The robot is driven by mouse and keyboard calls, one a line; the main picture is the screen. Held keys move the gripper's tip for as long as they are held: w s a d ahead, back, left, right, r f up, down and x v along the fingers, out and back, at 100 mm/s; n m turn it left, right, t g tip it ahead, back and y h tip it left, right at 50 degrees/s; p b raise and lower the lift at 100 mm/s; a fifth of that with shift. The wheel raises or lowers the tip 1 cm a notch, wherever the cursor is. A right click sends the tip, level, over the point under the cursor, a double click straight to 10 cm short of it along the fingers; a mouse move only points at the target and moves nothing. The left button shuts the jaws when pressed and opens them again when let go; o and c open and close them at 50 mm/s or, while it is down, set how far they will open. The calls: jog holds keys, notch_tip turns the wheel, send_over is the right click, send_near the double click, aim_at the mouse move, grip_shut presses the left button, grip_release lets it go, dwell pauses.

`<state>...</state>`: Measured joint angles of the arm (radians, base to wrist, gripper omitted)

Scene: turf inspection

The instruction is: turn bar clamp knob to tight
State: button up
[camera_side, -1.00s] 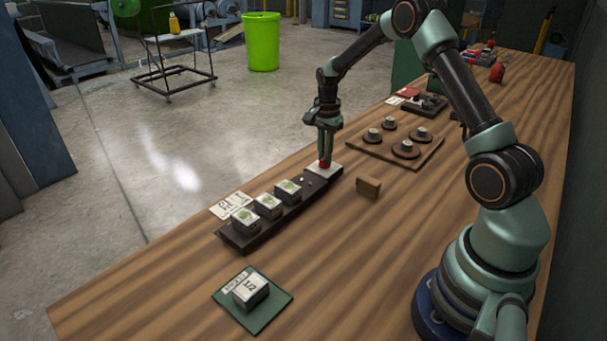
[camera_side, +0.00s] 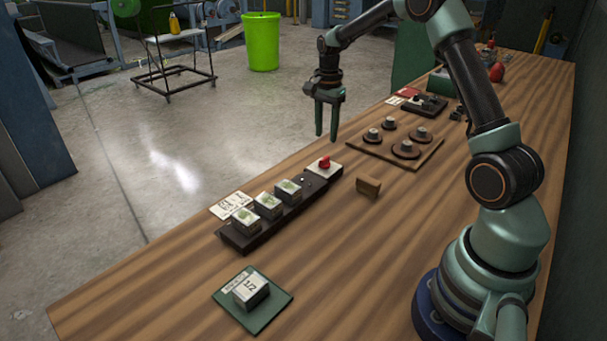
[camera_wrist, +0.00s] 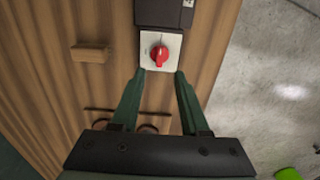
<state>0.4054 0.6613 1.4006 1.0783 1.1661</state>
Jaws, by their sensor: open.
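The red knob (camera_side: 325,163) sits on a pale square plate (camera_side: 331,172) at the far end of the dark bar (camera_side: 262,222). In the wrist view the red knob (camera_wrist: 159,55) shows a pointed shape aimed down the picture, towards my gripper. Small marks on the pale plate (camera_wrist: 175,44) are too faint to read. My gripper (camera_side: 326,138) is open and empty, raised above the knob and apart from it. In the wrist view the two green fingers of my gripper (camera_wrist: 158,74) stand spread below the knob.
Several turf blocks (camera_side: 268,206) stand along the bar. A wooden block (camera_side: 369,186) lies right of the knob. A board with several round dark pieces (camera_side: 397,143) is behind it. A block labelled 1/2 (camera_side: 250,291) rests on a green mat (camera_side: 274,316) in front. Bare wood lies between.

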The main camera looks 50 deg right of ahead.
jog(key=shift+r, duration=2.45)
jog(key=shift+r, duration=0.1)
jog(key=s+a+r+n+t, duration=0.2)
jog(key=s+a+r+n, duration=0.35)
jog(key=a, duration=0.25)
jog(key=s+a+r+n+t, duration=0.2)
jog(key=s+a+r+n, duration=0.35)
jog(key=a+n, duration=0.2)
jog(key=s+a+f+n+t, duration=0.1)
jog(key=s+a+f+n, duration=0.1)
jog(key=s+a+n, duration=0.2)
jog(key=shift+s+f+n+t, duration=0.3)
jog(key=shift+s+f+n, duration=0.15)
jog(key=shift+s, duration=0.55)
